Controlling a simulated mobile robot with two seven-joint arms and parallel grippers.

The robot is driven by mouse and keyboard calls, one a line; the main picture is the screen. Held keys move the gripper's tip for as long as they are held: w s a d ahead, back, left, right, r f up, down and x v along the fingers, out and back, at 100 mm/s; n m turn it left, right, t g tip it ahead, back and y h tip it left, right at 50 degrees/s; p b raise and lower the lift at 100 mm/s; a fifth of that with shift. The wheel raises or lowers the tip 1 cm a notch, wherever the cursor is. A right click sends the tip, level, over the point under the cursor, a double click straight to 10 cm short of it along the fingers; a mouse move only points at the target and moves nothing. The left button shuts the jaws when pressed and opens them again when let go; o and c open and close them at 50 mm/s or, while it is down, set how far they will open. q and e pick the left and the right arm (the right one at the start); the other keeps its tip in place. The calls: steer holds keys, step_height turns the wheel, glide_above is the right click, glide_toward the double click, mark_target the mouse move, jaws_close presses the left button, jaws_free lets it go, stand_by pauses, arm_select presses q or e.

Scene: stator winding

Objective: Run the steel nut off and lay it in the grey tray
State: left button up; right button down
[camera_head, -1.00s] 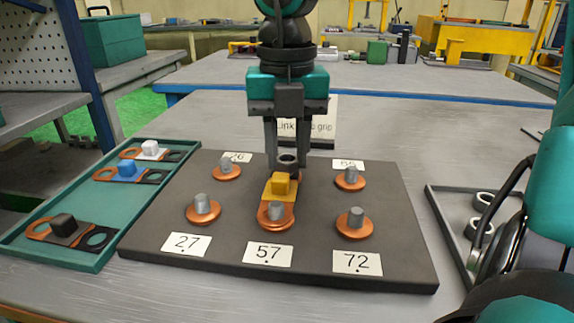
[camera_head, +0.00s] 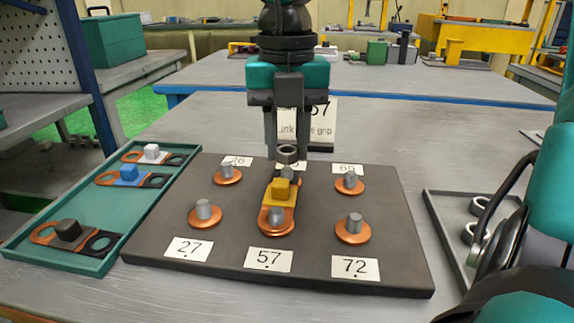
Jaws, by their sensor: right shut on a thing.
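My right gripper (camera_head: 287,148) is shut on the steel nut (camera_head: 288,154), above the back middle post of the dark board (camera_head: 225,262). The nut appears clear of the post top (camera_head: 289,174). A copper link with a yellow block (camera_head: 279,190) lies on the board, spanning from the post by label 57 toward the back middle post. The grey tray (camera_head: 447,236) is at the right, partly hidden by my arm, with steel nuts (camera_head: 480,204) in it. My left gripper is not in view.
Other posts with copper washers stand on the board, such as the one by label 72 (camera_head: 353,230). A green tray (camera_head: 52,253) at the left holds links with white, blue and black blocks. A sign (camera_head: 321,118) stands behind my gripper. Bare table lies between board and grey tray.

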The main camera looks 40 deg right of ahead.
steer(key=shift+r+p, duration=1.4)
steer(key=shift+r, duration=0.85)
